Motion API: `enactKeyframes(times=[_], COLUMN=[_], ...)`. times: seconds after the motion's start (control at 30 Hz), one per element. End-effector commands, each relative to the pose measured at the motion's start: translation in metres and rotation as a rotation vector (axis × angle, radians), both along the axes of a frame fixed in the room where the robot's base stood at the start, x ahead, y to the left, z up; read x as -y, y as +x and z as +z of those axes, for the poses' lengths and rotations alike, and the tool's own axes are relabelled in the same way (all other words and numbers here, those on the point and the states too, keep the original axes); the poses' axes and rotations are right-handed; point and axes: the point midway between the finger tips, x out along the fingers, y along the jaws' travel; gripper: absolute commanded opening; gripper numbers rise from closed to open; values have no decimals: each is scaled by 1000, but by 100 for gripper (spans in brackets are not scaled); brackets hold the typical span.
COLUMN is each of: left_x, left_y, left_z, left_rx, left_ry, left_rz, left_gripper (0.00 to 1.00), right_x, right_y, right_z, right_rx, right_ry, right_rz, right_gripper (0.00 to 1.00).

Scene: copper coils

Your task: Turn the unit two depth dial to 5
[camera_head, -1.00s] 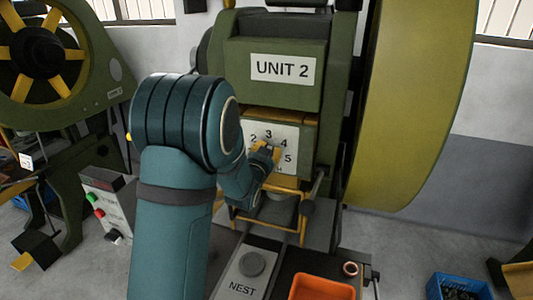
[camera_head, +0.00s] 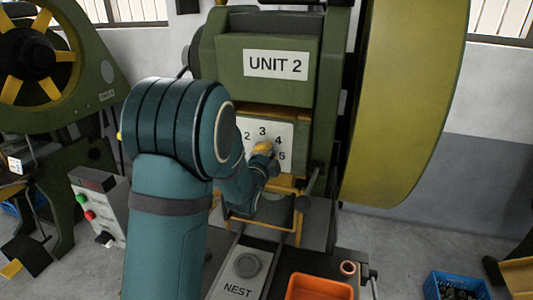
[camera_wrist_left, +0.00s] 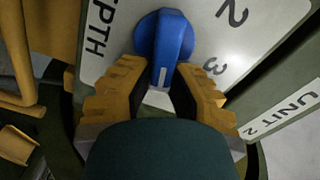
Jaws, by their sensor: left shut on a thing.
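The unit two depth dial (camera_wrist_left: 164,38) is a blue knob with a white pointer mark, seen in the left wrist view. My left gripper (camera_wrist_left: 158,92) is shut on the knob, one yellow finger on each side. The pointer mark faces down between the fingers, past the 3; the number it faces is hidden. The dial plate (camera_head: 287,129) shows 2, 3, 4 and 5 in the head view. There my left gripper (camera_head: 262,148) is in front of the plate and the knob is hidden. My right gripper is not in view.
The UNIT 2 sign (camera_head: 275,65) is on the green press above the plate. Below are a NEST plate (camera_head: 238,290) and an orange bin (camera_head: 320,286). A control box (camera_head: 97,205) with buttons stands left, and a large yellow-green wheel (camera_head: 405,100) stands right.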

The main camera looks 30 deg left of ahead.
Motion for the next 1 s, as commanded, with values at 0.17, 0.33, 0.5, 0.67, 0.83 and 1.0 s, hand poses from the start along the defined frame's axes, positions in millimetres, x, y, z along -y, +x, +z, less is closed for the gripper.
enactKeyframes(times=[0.17, 0.33, 0.5, 0.67, 0.83, 1.0], left_x=[0, 1, 0, 0, 0, 0], left_y=[1, 1, 1, 1, 1, 1], left_z=[-2, -5, -8, -9, -10, -10], left_rx=[-32, -62, -84, -98, -105, -107], left_ry=[156, 283, 377, 434, 465, 474], left_rz=[2, 1, 2, 2, 3, 3], left_gripper=[0, 0, 0, 0, 0, 0], right_x=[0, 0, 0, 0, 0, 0], right_y=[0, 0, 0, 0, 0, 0], right_z=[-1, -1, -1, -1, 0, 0], right_rx=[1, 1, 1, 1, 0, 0], right_ry=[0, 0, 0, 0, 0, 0], right_rz=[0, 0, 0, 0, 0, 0], right_gripper=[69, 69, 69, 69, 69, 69])
